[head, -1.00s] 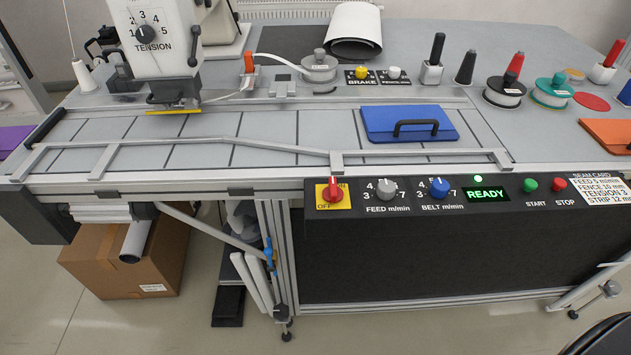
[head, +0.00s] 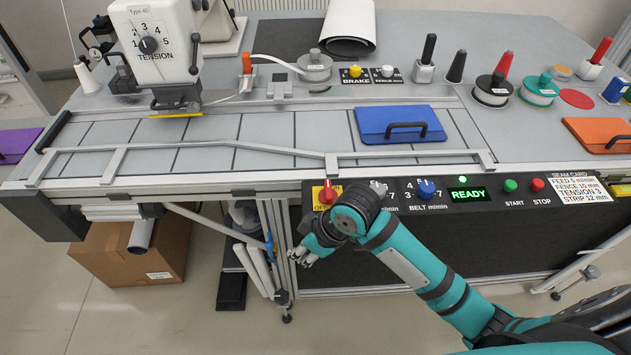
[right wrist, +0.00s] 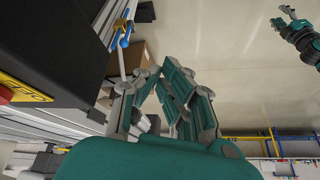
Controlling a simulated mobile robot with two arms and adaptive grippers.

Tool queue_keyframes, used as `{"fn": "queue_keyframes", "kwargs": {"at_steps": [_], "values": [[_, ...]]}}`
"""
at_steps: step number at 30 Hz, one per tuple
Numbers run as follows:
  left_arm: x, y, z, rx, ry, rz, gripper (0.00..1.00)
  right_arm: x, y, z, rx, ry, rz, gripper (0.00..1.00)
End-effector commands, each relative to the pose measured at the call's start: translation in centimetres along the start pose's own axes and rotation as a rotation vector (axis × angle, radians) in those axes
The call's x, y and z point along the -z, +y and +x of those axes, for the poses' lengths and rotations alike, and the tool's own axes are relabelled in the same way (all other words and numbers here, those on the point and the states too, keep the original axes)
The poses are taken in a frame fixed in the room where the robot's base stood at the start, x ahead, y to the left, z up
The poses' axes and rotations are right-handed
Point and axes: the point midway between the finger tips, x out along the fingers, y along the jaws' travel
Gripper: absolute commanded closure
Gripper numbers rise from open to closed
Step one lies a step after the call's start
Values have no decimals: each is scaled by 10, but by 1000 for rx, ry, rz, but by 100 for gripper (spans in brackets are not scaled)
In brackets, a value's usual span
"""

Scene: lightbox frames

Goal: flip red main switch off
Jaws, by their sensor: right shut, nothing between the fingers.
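The red main switch (head: 328,192) is a knob on a yellow plate at the left end of the dark front panel. Its handle stands about upright, and "OFF" is at the plate's lower left, partly hidden. My right gripper (head: 303,257) is shut and empty, below and left of the switch in front of the panel, apart from it. In the right wrist view its fingers (right wrist: 160,90) point away, and part of the switch (right wrist: 5,94) shows at the left edge. A teal arm with a small gripper (right wrist: 283,19), apparently my left one, shows top right; its jaw state is unclear.
The FEED knob (head: 378,188), partly behind my right arm, and the blue BELT knob (head: 427,189) sit right of the switch. Beyond are a READY display (head: 468,194) and START (head: 510,186) and STOP (head: 537,184) buttons. A cardboard box (head: 120,262) stands under the table.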

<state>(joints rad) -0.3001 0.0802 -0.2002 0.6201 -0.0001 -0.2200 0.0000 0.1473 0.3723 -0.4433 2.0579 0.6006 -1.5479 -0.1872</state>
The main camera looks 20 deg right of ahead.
Motion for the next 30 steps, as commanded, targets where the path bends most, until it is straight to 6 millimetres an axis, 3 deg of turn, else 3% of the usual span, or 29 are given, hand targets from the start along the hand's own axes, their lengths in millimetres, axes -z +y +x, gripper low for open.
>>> {"fn": "queue_keyframes", "kwargs": {"at_steps": [1,8,14,24,30], "values": [[0,0,-5,0,0,0,60,13,-3,-22,4,1,-66,100],[0,0,-5,0,-1,0,60,37,7,-43,46,-31,-214,100],[0,0,-5,0,-1,0,60,58,31,-63,72,-68,-312,100],[0,0,-5,0,-1,0,60,94,90,-133,105,-140,-424,100],[0,0,-5,0,-1,0,60,100,99,-150,118,-147,-433,100]]}}
